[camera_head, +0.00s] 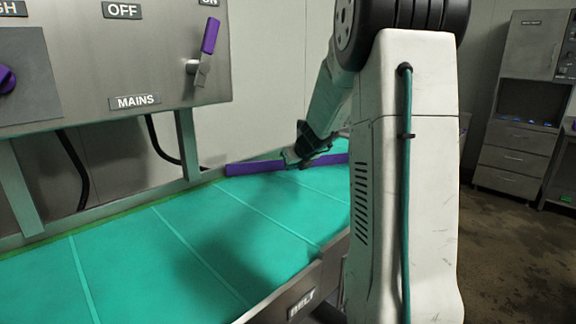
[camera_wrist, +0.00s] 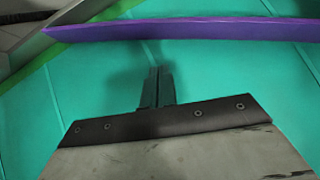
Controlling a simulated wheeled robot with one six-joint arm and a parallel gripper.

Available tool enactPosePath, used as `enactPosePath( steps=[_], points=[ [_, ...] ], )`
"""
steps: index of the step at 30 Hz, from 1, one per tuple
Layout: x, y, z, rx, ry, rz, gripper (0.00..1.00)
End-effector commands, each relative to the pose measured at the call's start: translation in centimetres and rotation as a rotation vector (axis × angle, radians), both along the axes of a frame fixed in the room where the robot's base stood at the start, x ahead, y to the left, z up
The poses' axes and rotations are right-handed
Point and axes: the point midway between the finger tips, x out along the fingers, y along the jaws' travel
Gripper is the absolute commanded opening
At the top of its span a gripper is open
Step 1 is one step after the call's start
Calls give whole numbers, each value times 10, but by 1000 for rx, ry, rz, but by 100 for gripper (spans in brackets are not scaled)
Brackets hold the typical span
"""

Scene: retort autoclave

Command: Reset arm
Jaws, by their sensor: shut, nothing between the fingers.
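My arm reaches over the green conveyor belt (camera_head: 150,262), and much of it is hidden behind my own white column in the head view. My gripper (camera_head: 290,158) is low over the far part of the belt, close to a long purple bar (camera_head: 255,167) that lies across it. In the wrist view my gripper (camera_wrist: 158,72) shows its two dark fingers shut together and empty. The purple bar (camera_wrist: 190,30) runs across the top of that view, beyond the fingertips. I cannot tell whether the fingers touch it.
A plate reading BELT (camera_head: 301,303) is on the front rail. A grey cabinet (camera_head: 520,110) stands at the right, with open floor before it.

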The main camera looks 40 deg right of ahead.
Motion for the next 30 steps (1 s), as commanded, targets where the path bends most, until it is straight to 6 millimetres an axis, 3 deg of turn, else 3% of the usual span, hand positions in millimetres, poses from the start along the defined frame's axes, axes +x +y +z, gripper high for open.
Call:
enactPosePath(
  steps=[1, 6, 12, 25, 30],
  points=[
    [-8, 3, 13, -7, -5, -1, 0],
    [-30, 19, 39, -5, -4, 2, 0],
    [-47, 29, 57, -3, -1, 4, 0],
    [-53, 32, 61, -19, 6, 24, 0],
    [-60, 47, 48, -162, 97, 283, 0]
  ],
)
